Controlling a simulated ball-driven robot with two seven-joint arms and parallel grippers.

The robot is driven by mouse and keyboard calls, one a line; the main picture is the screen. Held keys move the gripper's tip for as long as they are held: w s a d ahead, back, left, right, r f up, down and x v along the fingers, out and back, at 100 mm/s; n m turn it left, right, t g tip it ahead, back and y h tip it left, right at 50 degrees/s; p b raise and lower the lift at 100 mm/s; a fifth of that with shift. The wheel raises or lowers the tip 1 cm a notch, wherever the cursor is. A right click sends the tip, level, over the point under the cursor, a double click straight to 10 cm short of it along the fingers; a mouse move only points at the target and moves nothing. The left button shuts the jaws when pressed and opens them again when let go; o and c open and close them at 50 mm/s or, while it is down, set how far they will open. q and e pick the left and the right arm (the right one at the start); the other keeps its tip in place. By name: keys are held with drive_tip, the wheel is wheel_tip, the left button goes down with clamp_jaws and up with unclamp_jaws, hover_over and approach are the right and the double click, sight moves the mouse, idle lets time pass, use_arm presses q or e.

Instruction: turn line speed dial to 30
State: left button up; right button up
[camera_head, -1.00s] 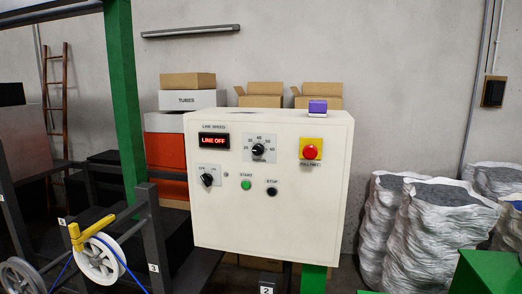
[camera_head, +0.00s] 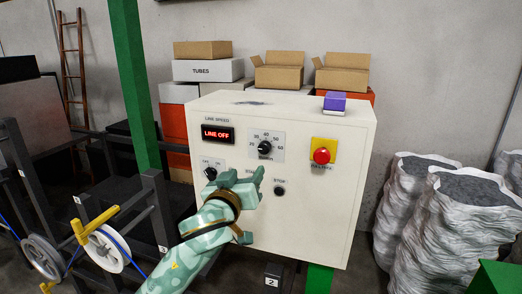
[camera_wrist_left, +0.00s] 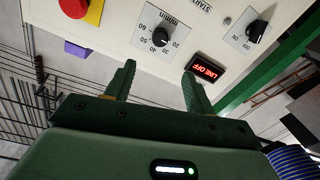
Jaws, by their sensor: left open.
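The line speed dial (camera_head: 265,148) is a black knob on a grey scale plate, high on the cream control box (camera_head: 315,225). Its scale numbers run from about 20 to 60; I cannot tell surely where its pointer stands. The dial also shows upside down in the left wrist view (camera_wrist_left: 160,37). My left gripper (camera_head: 245,177) is in front of the box, below the dial in the head view. In the left wrist view its fingers (camera_wrist_left: 157,76) are apart and empty, with the dial beyond the gap, untouched. My right gripper is not in view.
A red display (camera_head: 218,134) reads LINE OFF. A red button (camera_head: 321,156) on yellow sits right of the dial. A purple block (camera_head: 334,101) tops the box. A green post (camera_head: 134,85) stands left.

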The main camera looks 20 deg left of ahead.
sight(263, 149)
use_arm(q)
drive_tip(key=w+p, duration=0.2)
drive_tip(key=w, duration=1.1)
drive_tip(key=shift+w+f+p, duration=0.1)
drive_tip(key=shift+w+p, duration=0.2)
drive_tip(key=shift+w, duration=0.25)
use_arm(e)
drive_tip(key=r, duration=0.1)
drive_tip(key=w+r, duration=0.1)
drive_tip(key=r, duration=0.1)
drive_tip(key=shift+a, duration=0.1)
use_arm(q)
drive_tip(key=shift+s, duration=0.1)
drive_tip(key=c, duration=1)
